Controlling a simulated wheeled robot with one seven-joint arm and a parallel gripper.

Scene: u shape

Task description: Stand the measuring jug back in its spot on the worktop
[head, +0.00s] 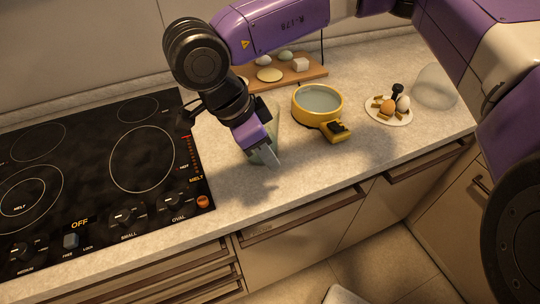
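A clear, greenish, see-through vessel, which looks like the measuring jug (275,122), is at my gripper, on or just above the worktop (235,195) to the right of the hob. My gripper (265,156) points down in front of it and hides much of it. One pale fingertip shows at the vessel's lower front. I cannot tell whether the fingers are closed on it, or whether its base touches the worktop.
A yellow pan (300,113) of liquid stands close to the right, its handle toward the front. A plate (376,114) with eggs and a clear bowl (436,86) stand further right. A wooden board (313,73) with food lies behind. The black hob (90,170) is left. The front worktop is clear.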

